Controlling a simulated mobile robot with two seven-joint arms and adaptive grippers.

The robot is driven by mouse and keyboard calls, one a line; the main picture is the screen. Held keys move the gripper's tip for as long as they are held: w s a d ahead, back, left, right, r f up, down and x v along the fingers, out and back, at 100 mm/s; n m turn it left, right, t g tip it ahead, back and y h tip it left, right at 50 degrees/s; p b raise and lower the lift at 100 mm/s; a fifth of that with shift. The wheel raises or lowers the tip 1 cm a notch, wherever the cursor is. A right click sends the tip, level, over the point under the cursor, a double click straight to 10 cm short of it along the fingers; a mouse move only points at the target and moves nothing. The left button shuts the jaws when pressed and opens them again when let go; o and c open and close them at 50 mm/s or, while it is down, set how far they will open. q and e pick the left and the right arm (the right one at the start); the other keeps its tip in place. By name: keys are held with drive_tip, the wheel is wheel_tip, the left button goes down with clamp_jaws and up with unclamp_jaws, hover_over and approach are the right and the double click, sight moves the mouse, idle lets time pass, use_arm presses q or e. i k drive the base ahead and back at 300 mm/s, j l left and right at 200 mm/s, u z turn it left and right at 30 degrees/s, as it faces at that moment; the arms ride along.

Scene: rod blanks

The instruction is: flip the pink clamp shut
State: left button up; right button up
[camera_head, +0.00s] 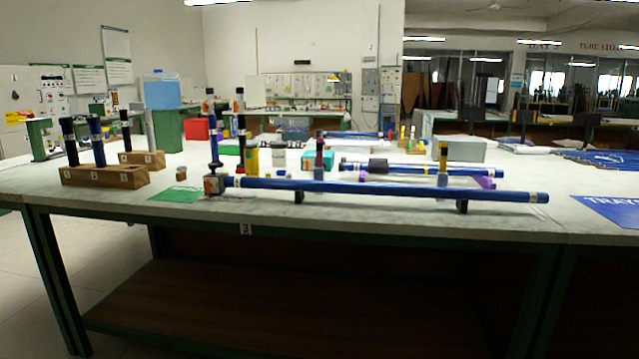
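No gripper of mine is in view. I cannot clearly make out the pink clamp. A purple-pink piece (486,182) shows low behind the right part of the long blue rod (385,189). An upright with a dark pinkish-red part (319,146) stands behind the rod's middle. Either could be the clamp; both are too small to tell open from shut. The long blue rod lies level along the table's front, raised on black supports (462,206). Its left end is at a small grey block-like fixture (213,185).
On the table (110,200), a wooden block (104,176) holds upright rods at left. A green mat (178,195) lies near the front. Other blue rods (420,170), a yellow container (251,160) and a grey box (459,149) stand farther back. A blue tray mat (612,210) is at right.

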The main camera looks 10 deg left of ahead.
sight(321, 142)
drive_tip(key=i+j+z, duration=0.25)
drive_tip(key=j+z, duration=0.15)
drive_tip(key=j, duration=0.3)
drive_tip(key=i+j+z, duration=0.1)
drive_tip(key=j+z, duration=0.25)
drive_tip(key=j, duration=0.4)
drive_tip(key=j+z, duration=0.4)
drive_tip(key=j, duration=0.35)
